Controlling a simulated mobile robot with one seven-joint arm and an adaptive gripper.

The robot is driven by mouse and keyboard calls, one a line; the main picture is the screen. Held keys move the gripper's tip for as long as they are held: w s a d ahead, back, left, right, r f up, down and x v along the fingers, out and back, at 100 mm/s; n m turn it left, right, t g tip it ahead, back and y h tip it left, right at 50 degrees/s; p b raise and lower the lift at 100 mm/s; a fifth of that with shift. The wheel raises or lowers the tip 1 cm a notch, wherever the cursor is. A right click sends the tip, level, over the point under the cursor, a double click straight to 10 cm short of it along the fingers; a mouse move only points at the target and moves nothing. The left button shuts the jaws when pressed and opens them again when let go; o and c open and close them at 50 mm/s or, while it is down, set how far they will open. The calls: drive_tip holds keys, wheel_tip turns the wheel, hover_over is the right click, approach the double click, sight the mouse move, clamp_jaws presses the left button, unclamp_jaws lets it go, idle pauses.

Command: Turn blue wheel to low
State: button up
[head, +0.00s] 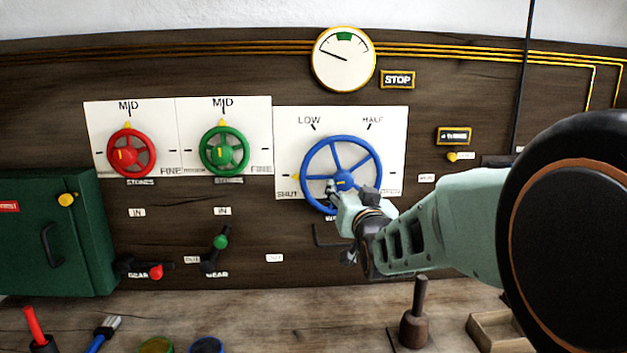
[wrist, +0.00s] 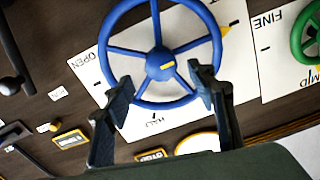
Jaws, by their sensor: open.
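The blue wheel (head: 341,141) is mounted on a white dial plate (head: 396,125) marked SHUT at lower left, LOW at upper left and HALF at upper right. A yellow pointer (head: 295,177) on its rim is at the left, by SHUT. My gripper (head: 350,192) is in front of the wheel's lower part and hides some of it. In the wrist view the open fingers (wrist: 160,76) stand apart on either side of the hub, with the blue wheel (wrist: 111,37) behind them. I cannot tell whether they touch it. OPEN also shows there on the plate (wrist: 88,78).
A red wheel (head: 131,136) and a green wheel (head: 223,134) are to the left, pointers up at MID. A round gauge (head: 343,75) is above. A green box (head: 85,238) and small levers are at lower left. A bench (head: 300,312) with tools runs below.

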sight(345, 182)
drive_tip(key=w+p, duration=0.1)
drive_tip(key=w, duration=0.6)
drive_tip(key=shift+w+a, duration=0.1)
drive_tip(key=shift+w, duration=0.25)
drive_tip(key=c, duration=1.2)
